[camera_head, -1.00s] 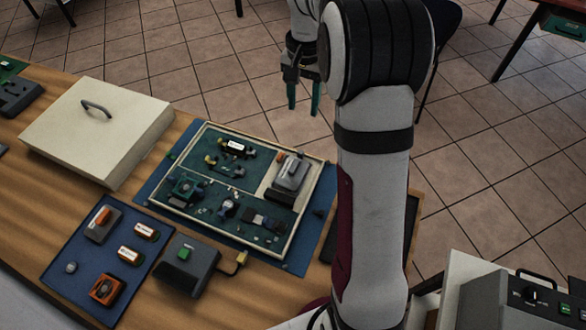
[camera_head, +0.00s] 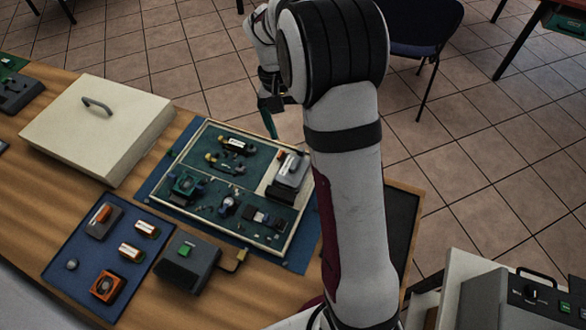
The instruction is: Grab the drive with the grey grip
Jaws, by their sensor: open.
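My gripper (camera_head: 269,122) hangs in the air beyond the far edge of the framed tray, with its teal fingers pointing down. It is open and empty, and partly hidden by my arm. The framed tray (camera_head: 186,144) has a green floor and holds several small parts. A grey block-like device (camera_head: 290,170) with an orange bit lies at its right side. Another grey piece with an orange top (camera_head: 103,221) lies on the small blue mat (camera_head: 77,243) at front left. I cannot tell which of these, if either, is the drive with the grey grip.
A large cream lid with a handle (camera_head: 100,130) lies left of the tray. A dark box with a green button (camera_head: 187,262) and a short cable stands in front of it. Two white-and-orange pieces and an orange square part (camera_head: 108,284) lie on the small mat.

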